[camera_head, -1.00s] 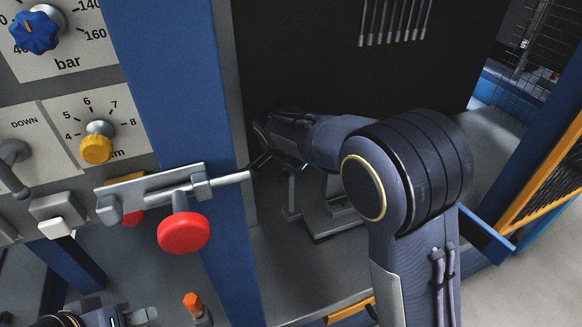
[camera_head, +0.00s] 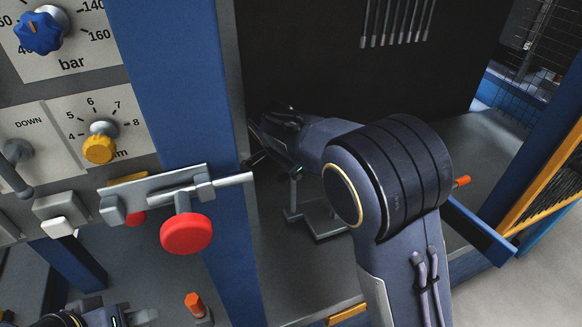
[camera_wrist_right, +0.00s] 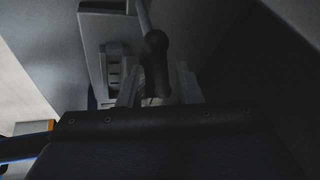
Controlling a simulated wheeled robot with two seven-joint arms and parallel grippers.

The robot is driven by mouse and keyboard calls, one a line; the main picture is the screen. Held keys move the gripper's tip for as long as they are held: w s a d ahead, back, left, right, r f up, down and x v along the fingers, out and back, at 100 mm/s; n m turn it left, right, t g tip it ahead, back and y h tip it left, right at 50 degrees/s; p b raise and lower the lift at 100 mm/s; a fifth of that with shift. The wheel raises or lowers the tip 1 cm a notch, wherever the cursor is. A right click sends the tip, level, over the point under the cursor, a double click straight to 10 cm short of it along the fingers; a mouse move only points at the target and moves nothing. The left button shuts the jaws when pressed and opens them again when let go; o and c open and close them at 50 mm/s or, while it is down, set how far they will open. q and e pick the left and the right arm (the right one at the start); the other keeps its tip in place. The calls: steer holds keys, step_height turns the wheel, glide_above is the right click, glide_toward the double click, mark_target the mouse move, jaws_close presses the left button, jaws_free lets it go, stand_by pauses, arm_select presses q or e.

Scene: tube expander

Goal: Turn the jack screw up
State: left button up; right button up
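The lower part of a grey jack-like stand (camera_head: 318,226) shows inside the dark bay in the head view; my right arm hides its upper part. My right gripper reaches into the bay, its fingertips hidden in the head view. In the right wrist view, the right gripper's fingers (camera_wrist_right: 158,90) stand on either side of a black handle grip (camera_wrist_right: 157,52) on a grey rod; whether they press on it is unclear. My left gripper (camera_head: 145,316) is at the lower left edge, partly cut off, with no object seen in it.
A control panel with a blue knob (camera_head: 38,33), a yellow knob (camera_head: 99,149) and a latch with a red knob (camera_head: 187,234) stands left. A blue post (camera_head: 180,80) borders the bay. An orange-tipped post (camera_head: 194,302) stands below. An orange tip (camera_head: 461,181) shows behind my right arm.

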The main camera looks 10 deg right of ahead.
steer(key=shift+o, duration=0.4)
steer(key=shift+r, duration=0.1)
steer(key=v, duration=0.7)
steer(key=shift+s+r, duration=0.15)
steer(key=shift+r, duration=0.1)
steer(key=s+d+r+n+g+y+p, duration=0.15)
steer(key=s+d+n+y+p, duration=0.3)
steer(key=s+d, duration=0.75)
steer(key=s+r+n+t+y+p, duration=0.1)
steer(key=s+n, duration=0.5)
steer(key=s, duration=1.2)
steer(key=shift+s+t+y+p, duration=0.2)
steer(key=shift+t+y+p, duration=0.45)
steer(key=shift+t, duration=0.4)
